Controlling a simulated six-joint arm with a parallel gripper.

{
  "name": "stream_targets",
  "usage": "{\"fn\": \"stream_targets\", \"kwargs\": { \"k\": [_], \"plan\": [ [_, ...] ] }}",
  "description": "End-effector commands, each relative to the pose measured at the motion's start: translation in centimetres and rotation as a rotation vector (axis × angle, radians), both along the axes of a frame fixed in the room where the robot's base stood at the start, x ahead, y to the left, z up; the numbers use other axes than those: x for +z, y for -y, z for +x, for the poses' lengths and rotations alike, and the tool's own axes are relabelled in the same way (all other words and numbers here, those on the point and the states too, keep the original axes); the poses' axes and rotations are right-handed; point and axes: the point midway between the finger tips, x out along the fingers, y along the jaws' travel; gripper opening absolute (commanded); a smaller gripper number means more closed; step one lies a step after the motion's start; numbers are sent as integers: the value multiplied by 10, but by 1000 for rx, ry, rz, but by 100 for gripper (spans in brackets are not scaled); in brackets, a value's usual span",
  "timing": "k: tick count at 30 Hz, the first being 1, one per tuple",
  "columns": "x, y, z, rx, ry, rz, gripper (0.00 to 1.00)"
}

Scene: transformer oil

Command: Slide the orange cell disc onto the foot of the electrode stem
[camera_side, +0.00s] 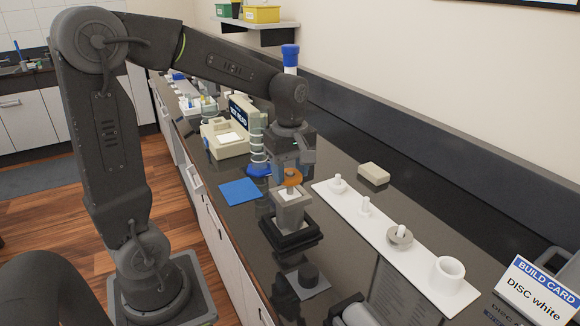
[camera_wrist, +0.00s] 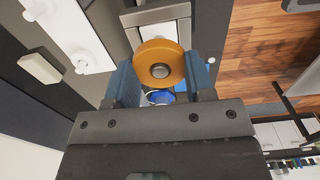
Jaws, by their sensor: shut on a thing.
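The orange cell disc (camera_side: 292,177) is between the jaws of my gripper (camera_side: 291,168), over a grey block fixture (camera_side: 291,218) on a black base. In the wrist view the disc (camera_wrist: 150,57) sits between the two blue-grey finger pads of my gripper (camera_wrist: 161,82), which are shut on its sides. A grey round spot shows at the disc's centre; I cannot tell whether it is a stem end or the hole. The fixture's pale frame (camera_wrist: 127,20) shows behind the disc. I cannot clearly make out the electrode stem or its foot.
A white strip (camera_side: 380,232) with several pale parts and a white cup (camera_side: 448,274) lies right of the fixture. A black knob on a grey plate (camera_side: 309,280) is in front. A blue mat (camera_side: 240,191) lies left. A card (camera_side: 538,292) reads "BUILD CARD DISC white".

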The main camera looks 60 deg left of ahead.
Motion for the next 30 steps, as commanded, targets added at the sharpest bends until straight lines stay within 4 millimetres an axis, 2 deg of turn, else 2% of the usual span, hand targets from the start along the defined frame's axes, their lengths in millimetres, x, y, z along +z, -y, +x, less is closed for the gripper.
{"fn": "stream_targets", "kwargs": {
  "k": [30],
  "plan": [
    [-24, 0, 0, 0, -1, 0, 26]
  ]
}}
